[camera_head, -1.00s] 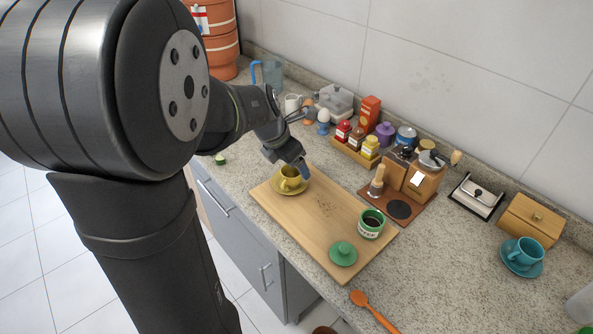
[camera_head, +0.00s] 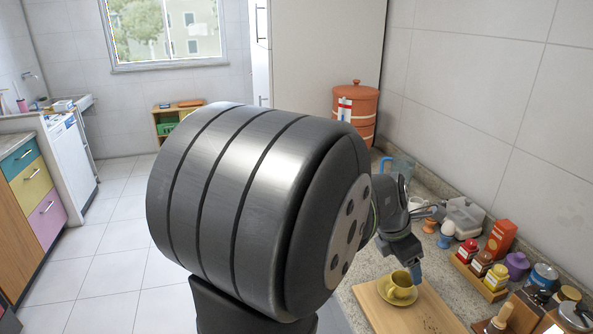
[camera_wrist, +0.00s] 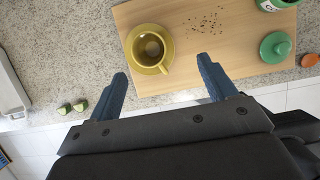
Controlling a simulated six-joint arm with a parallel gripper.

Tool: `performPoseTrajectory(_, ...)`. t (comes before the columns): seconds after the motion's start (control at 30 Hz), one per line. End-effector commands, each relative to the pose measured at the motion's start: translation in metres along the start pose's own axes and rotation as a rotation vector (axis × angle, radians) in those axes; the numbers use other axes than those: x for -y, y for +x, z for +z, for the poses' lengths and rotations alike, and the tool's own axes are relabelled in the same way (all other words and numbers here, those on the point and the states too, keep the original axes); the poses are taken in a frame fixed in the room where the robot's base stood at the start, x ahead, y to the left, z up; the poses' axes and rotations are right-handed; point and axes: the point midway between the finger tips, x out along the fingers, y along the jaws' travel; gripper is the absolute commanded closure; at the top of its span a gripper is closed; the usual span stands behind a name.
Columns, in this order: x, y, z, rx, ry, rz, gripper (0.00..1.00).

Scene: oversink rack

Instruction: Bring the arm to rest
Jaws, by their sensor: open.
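My gripper (camera_wrist: 160,88) is open and empty in the wrist view, with its two blue fingers apart. In the head view my gripper (camera_head: 414,272) is above the counter by the yellow cup (camera_head: 401,281). The yellow cup also shows in the wrist view (camera_wrist: 140,52), on its saucer (camera_wrist: 157,69), just beyond the fingertips and apart from them. The cup stands at the end of the wooden board (camera_wrist: 222,50). My arm hides part of the counter in the head view.
Crumbs lie on the board near a green lid (camera_wrist: 275,47) and green can (camera_wrist: 276,4). Jars, an orange box (camera_head: 501,238) and an egg in a cup (camera_head: 447,229) line the wall. A blue-handled jug (camera_head: 402,165) stands behind. Green pieces (camera_wrist: 73,107) lie near the counter edge.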

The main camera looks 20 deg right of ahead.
Motion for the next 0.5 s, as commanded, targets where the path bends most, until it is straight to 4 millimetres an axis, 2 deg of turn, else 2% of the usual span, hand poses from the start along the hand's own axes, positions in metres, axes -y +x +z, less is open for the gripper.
performPoseTrajectory(0.2,0.001,0.037,-0.001,-0.004,0.001,-0.003,0.23)
performPoseTrajectory(0.33,0.001,0.053,-0.001,-0.002,0.000,-0.002,0.23)
performPoseTrajectory(0.5,0.000,0.063,0.000,-0.001,0.000,0.000,0.23)
